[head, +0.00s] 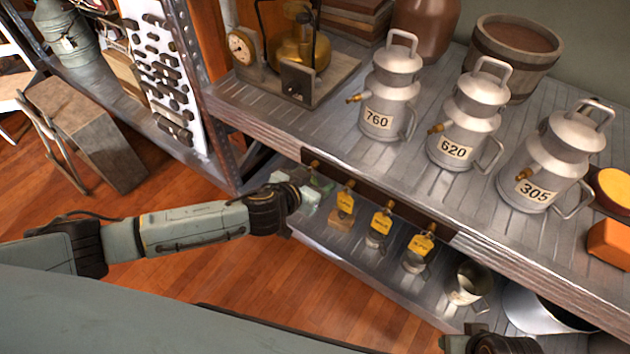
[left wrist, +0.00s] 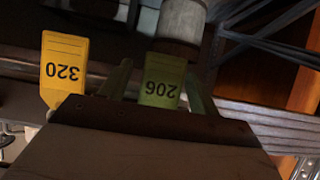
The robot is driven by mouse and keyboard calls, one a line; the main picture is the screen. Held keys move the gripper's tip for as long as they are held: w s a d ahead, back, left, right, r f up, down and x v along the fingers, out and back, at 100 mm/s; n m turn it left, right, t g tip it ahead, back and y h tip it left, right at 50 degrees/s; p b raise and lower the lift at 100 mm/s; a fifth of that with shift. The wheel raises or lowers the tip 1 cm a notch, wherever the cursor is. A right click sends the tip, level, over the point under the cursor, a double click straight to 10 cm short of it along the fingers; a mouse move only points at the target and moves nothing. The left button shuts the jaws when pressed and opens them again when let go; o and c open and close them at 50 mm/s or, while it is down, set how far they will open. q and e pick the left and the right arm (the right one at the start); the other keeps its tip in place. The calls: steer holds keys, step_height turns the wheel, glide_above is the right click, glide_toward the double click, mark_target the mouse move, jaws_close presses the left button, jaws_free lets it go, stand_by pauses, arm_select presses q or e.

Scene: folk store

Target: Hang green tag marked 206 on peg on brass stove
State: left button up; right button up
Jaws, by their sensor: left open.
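The green tag marked 206 shows upside down in the left wrist view (left wrist: 160,82). It is between the two spread fingers of my left gripper (left wrist: 158,88), with gaps on both sides. In the head view the left gripper (head: 309,192) is at the shelf's front rail, by the leftmost peg (head: 312,165); the tag is mostly hidden there. The brass stove (head: 300,48) stands on a board on the upper shelf at the back left. A small knob shows near its top; I cannot tell whether it is the peg. My right gripper's fingers are not seen.
Yellow tags (head: 382,222) hang on the rail to the right; one marked 320 (left wrist: 62,72) is close beside my left gripper. Grey cans (head: 463,118) marked 760, 620 and 305 stand on the upper shelf, with pegs sticking out. Bare shelf (head: 320,120) lies before the stove.

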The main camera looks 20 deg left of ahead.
arm_select(q)
steer(key=shift+w, duration=0.1)
steer(key=shift+c, duration=0.3)
steer(key=c, duration=1)
steer(key=shift+r+p, duration=0.25)
steer(key=shift+p, duration=0.15)
